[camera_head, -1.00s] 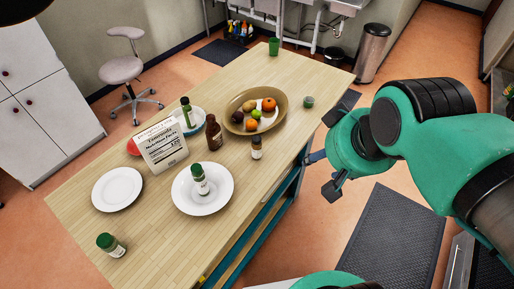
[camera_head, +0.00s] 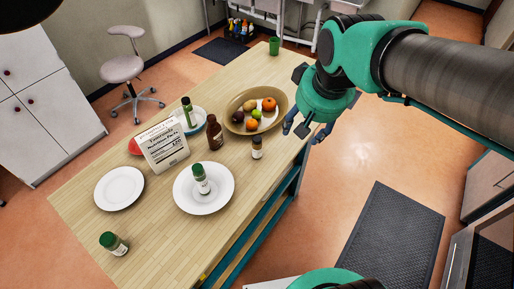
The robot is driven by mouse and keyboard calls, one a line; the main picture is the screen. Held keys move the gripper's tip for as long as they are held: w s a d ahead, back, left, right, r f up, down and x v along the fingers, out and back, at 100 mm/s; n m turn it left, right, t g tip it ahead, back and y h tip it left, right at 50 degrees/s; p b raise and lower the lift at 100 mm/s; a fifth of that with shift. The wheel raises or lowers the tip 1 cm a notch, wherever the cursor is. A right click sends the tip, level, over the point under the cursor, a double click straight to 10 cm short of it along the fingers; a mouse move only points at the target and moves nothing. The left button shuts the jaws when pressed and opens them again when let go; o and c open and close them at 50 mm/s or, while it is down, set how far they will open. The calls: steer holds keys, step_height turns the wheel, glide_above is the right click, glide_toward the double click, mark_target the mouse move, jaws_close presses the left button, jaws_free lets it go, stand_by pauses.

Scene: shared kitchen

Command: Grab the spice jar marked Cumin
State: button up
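Several small spice jars stand on the wooden table, and I cannot read which one is marked Cumin. One green-capped jar (camera_head: 202,179) stands on a white plate (camera_head: 222,199). Another green-capped jar (camera_head: 114,244) is tilted or lying at the near left. A third green-capped jar (camera_head: 188,112) is at the back left by a blue-rimmed dish (camera_head: 199,119). A dark-capped jar (camera_head: 257,148) stands near the right edge. My gripper (camera_head: 302,135) is open and empty, fingers apart and pointing down, to the right of the dark-capped jar.
A brown bottle (camera_head: 215,133) stands left of the dark-capped jar. A fruit bowl (camera_head: 234,104) is behind it. A nutrition-label box (camera_head: 165,147), an empty white plate (camera_head: 119,188) and a green cup (camera_head: 274,46) are also on the table. The table's front left is mostly clear.

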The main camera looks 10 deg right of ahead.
steer(key=w+a+f+g+p, duration=0.15)
steer(key=w+f, duration=0.25)
steer(key=w, duration=0.5)
steer(key=n+g+p, duration=0.1)
steer(key=g+p, duration=0.1)
steer(key=g, duration=0.1)
glide_above(257, 138)
steer(key=shift+t, duration=0.25)
step_height(257, 138, down, 17)
steer(key=shift+f, duration=0.15)
steer(key=shift+a+f, duration=0.15)
steer(key=shift+f, duration=0.1)
steer(key=shift+f+b, duration=0.4)
steer(key=shift+f, duration=3.85)
